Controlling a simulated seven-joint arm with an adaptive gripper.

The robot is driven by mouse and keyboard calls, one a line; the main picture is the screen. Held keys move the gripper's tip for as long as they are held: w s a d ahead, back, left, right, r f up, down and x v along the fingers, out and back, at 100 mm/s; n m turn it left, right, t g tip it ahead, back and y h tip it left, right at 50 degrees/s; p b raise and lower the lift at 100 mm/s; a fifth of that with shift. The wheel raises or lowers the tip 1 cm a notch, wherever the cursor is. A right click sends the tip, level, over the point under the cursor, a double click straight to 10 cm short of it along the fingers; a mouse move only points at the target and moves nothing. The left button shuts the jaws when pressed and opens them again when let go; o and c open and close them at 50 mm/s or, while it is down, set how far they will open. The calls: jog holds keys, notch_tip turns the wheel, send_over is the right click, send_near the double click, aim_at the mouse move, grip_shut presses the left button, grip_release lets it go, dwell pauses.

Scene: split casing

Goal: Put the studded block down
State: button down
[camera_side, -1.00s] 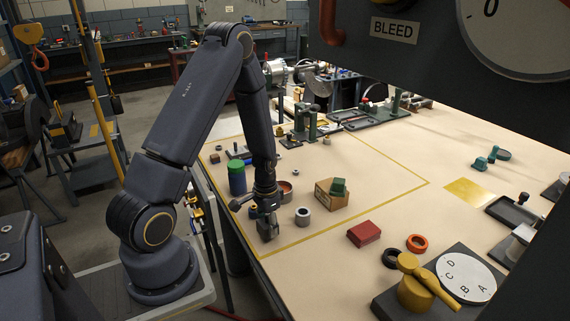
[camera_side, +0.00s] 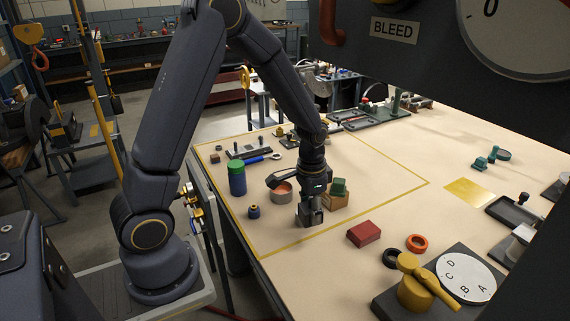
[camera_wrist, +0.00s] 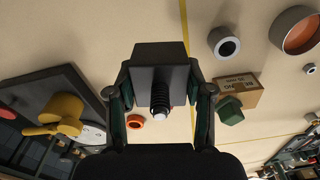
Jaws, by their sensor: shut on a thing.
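The studded block (camera_wrist: 160,62) is a dark grey block with a black threaded stud (camera_wrist: 160,95) that has a pale tip. In the wrist view it sits between the fingers of my gripper (camera_wrist: 160,88), which is shut on it. In the side view my gripper (camera_side: 310,207) points down over the bench, in front of the cardboard box. The block is a dark shape at its tip there, and I cannot tell whether it touches the bench.
A cardboard box (camera_side: 334,199) with a green block (camera_side: 339,185) stands close behind my gripper. A grey ring (camera_wrist: 224,42) and a copper-coloured cup (camera_side: 282,191) are near. A red block (camera_side: 364,233) lies to the right. Bench between the red block and yellow tape is clear.

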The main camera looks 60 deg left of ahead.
jog(key=shift+w+d+r+n, duration=0.25)
jog(key=shift+d+r+n, duration=0.15)
jog(key=shift+d, duration=0.45)
jog(key=shift+w+d+r+n, duration=0.25)
jog(key=shift+d+r, duration=0.15)
jog(key=shift+d, duration=0.4)
jog(key=shift+w+d+r+n, duration=0.2)
jog(key=shift+d+r+n, duration=0.2)
jog(key=shift+d, duration=0.45)
jog(key=shift+f, duration=0.1)
send_over(322, 274)
notch_tip(322, 274, down, 10)
jog(key=shift+w+f, duration=0.1)
jog(key=shift+f, duration=2.15)
jog(key=shift+c, duration=2.2)
grip_release()
jog(key=shift+f, duration=0.15)
